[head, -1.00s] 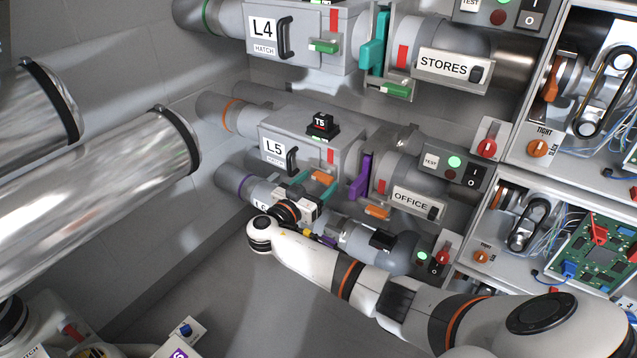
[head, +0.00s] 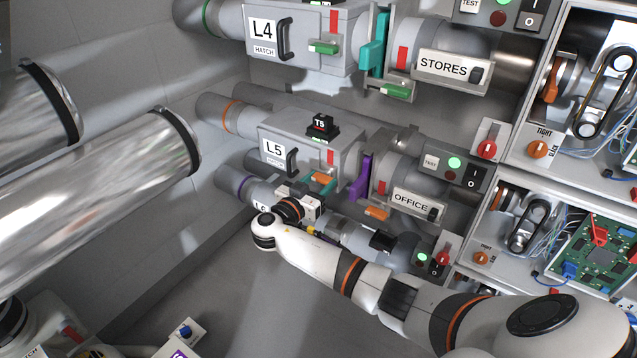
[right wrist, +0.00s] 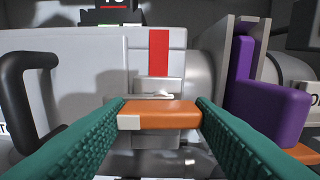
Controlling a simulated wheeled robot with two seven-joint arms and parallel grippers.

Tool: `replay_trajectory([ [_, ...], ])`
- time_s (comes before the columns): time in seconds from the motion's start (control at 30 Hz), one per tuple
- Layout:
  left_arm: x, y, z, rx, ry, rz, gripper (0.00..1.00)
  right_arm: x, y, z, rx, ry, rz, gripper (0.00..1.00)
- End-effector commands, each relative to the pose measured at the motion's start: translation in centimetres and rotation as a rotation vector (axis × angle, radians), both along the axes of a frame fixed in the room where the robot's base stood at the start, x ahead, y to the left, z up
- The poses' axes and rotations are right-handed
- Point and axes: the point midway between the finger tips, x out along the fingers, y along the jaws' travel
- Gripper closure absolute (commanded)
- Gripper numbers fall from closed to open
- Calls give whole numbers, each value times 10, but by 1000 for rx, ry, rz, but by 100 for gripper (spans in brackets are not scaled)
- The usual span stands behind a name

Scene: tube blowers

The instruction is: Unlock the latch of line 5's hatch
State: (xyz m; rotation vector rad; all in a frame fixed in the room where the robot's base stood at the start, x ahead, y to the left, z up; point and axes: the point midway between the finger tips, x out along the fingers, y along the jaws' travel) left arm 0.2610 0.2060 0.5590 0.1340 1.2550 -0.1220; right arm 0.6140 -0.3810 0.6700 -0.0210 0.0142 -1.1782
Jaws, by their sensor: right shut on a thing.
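The line 5 hatch box (head: 300,138) carries an L5 plate (head: 274,150) and a dark handle (head: 292,161). Its orange latch (head: 321,177) sits low on the front, below a red strip (head: 331,157). In the right wrist view the latch (right wrist: 160,115) lies level, with a pale left end, below the red strip (right wrist: 158,52). My right gripper (head: 322,182) is at this latch. Its teal fingers (right wrist: 162,118) are shut on the latch, one at each end. My left gripper is not in view.
A purple gate (head: 361,178) stands just right of the latch; it is close to the right finger in the wrist view (right wrist: 262,92). The L4 line (head: 300,35) runs above and another pipe (head: 262,192) below. A T5 block (head: 320,125) sits on the box.

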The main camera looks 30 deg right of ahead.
Motion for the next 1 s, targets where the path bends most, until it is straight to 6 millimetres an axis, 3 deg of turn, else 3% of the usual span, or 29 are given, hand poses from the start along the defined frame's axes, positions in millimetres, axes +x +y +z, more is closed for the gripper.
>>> replay_trajectory([
  [0.27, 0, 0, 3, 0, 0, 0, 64, 0, 1, 0, -54, 135, 0, 74],
  [0.73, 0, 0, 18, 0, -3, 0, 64, -1, 0, 1, -220, 538, -1, 74],
  [1.0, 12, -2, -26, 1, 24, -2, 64, 0, 0, 2, -318, 774, 0, 74],
])
